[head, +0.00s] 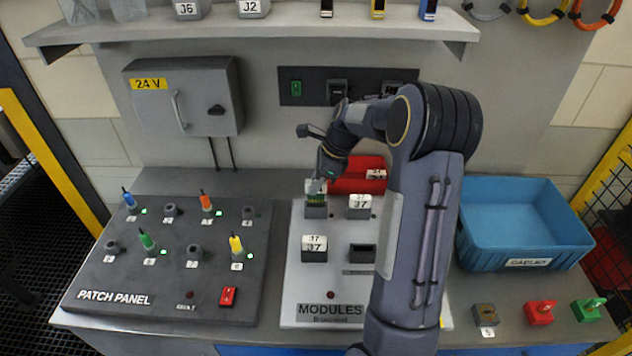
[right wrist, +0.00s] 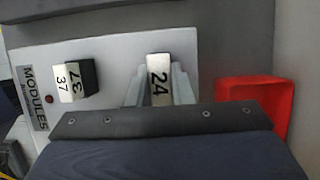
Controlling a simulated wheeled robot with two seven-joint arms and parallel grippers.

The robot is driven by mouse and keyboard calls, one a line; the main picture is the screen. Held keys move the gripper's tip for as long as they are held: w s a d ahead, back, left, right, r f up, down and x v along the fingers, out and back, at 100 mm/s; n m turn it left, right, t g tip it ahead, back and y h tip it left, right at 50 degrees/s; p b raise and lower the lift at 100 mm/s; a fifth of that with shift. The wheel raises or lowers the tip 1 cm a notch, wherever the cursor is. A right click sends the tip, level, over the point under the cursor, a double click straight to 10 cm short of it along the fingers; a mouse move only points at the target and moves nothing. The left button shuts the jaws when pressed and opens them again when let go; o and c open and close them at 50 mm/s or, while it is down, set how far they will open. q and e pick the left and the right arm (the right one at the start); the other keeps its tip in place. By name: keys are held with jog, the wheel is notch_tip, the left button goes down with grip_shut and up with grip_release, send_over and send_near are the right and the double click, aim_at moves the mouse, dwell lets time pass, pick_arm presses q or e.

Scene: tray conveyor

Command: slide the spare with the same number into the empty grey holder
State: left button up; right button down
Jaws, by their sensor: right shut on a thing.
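My right gripper (head: 317,189) is shut on a white-faced module marked 24 (right wrist: 158,85), its fingers (right wrist: 158,88) on either side of it. They are over the back-left holder (head: 316,211) of the modules board (head: 297,280); I cannot tell how deep the module sits. Modules marked 37 stand in the back-right (head: 360,204) and front-left (head: 314,247) holders; one 37 shows in the right wrist view (right wrist: 75,82). The front-right grey holder (head: 362,253) looks empty. A red tray (head: 352,180) behind holds a white-labelled spare (head: 376,175), number unclear. My left gripper is out of view.
The patch panel (head: 180,297) with coloured plugs is left of the board. A blue bin (head: 525,245) stands right. A shelf (head: 270,30) overhangs the back. My right arm hides part of the board's right side.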

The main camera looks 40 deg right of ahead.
aim_at(316, 201)
jog(key=shift+p, duration=0.45)
dwell(0.6)
jog(key=shift+f+b, duration=1.6)
jog(key=shift+f, duration=1)
jog(key=c, duration=1.2)
grip_release()
jog(key=shift+r, duration=0.15)
jog(key=v, duration=0.7)
jog(key=shift+r+b, duration=0.3)
jog(key=shift+b, duration=0.15)
jog(key=shift+s+d, duration=0.1)
